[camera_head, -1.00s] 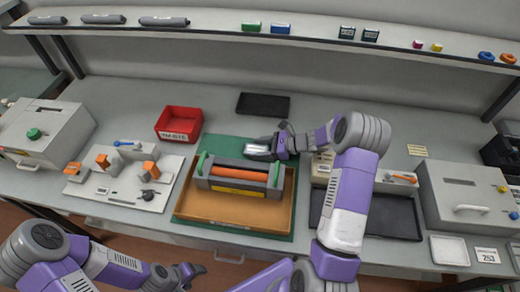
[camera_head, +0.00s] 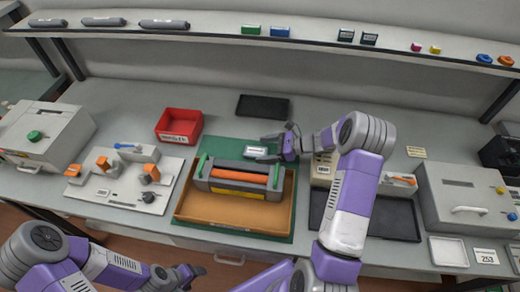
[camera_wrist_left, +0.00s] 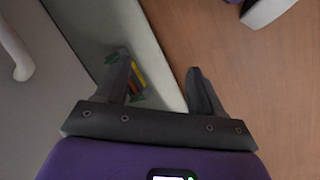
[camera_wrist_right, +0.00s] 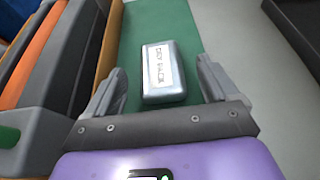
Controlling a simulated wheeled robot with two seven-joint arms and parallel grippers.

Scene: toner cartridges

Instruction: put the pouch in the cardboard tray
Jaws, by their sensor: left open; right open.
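The pouch (camera_wrist_right: 164,72) is a small silver block with a white label reading "DRY PACK". It lies on the green mat just behind the cardboard tray, and shows in the head view (camera_head: 256,151). My right gripper (camera_wrist_right: 158,85) is open, with its fingers on either side of the pouch's near end in the wrist view; I cannot tell whether they touch it. In the head view my right gripper (camera_head: 268,151) is at the pouch. The brown cardboard tray (camera_head: 233,214) holds a grey cartridge with an orange roller (camera_head: 239,174). My left gripper (camera_wrist_left: 165,85) is open and empty, low at the front.
A red bin (camera_head: 180,124) and a black tray (camera_head: 263,106) stand behind. A grey fixture plate (camera_head: 125,188) lies left of the mat, and a dark tray (camera_head: 392,220) lies to its right. A shelf (camera_head: 200,31) runs across the back.

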